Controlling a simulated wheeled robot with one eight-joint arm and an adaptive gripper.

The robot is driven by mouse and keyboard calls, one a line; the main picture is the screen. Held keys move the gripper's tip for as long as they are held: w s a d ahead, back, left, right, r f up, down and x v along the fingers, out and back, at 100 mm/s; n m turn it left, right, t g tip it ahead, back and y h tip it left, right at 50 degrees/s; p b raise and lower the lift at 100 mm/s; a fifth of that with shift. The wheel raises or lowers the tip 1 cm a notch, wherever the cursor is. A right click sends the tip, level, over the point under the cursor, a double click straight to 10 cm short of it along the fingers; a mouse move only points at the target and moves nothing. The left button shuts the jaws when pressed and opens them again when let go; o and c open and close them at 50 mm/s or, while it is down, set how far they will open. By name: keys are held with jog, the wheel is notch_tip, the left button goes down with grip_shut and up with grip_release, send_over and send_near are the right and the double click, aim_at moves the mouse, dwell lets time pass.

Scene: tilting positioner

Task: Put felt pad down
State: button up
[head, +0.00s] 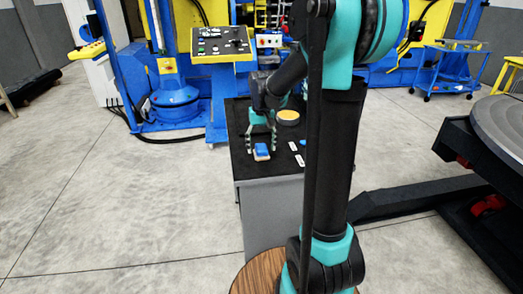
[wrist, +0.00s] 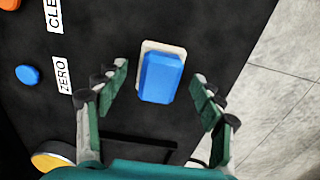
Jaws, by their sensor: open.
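The felt pad appears to be the blue block with a pale beige layer under it (wrist: 161,78). It lies flat on the black bench top (wrist: 200,25), near the right edge in the wrist view. In the head view the pad (head: 262,153) is small, near the front of the bench. My gripper (wrist: 161,72) is open, with its green fingers on either side of the pad and a visible gap on both sides. In the head view my gripper (head: 261,143) points down over the pad. Fingertip height above the bench is hard to tell.
A blue button (wrist: 28,75) beside a ZERO label (wrist: 64,89) and an orange button (wrist: 9,4) lie left of the pad. A yellow-topped round thing (head: 288,115) stands behind my gripper on the bench. Grey floor lies beyond the bench edge.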

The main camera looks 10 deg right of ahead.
aim_at(262, 147)
notch_tip(262, 147, up, 10)
jog(key=s+d+f+t, duration=0.2)
jog(key=s+f, duration=0.7)
jog(key=s, duration=0.2)
jog(key=s+d+f+t, duration=0.2)
jog(key=s+f, duration=0.7)
jog(key=s, duration=0.2)
jog(key=shift+w, duration=0.1)
jog(key=shift+c, duration=0.4)
